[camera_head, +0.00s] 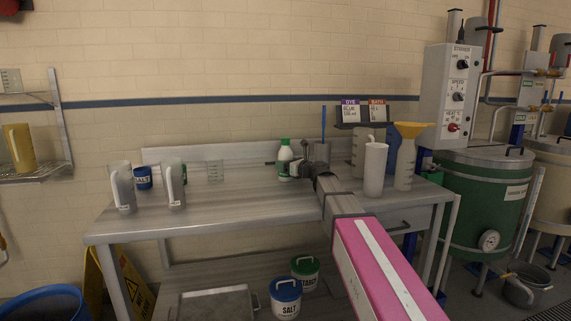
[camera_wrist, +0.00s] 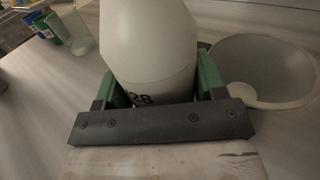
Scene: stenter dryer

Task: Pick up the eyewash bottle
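The eyewash bottle (camera_head: 285,153), white with a green cap, stands upright on the workbench (camera_head: 240,205) in the head view. In the wrist view the bottle (camera_wrist: 150,45) is large and white, with dark lettering low on its side. My gripper (camera_head: 292,170) is at the bottle from the right. In the wrist view its green fingers (camera_wrist: 160,85) lie one on each side of the bottle, close to its walls. Whether they press on it cannot be told, as the fingertips are partly hidden by the bottle.
A grey open vessel (camera_wrist: 262,72) stands close to the right finger.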

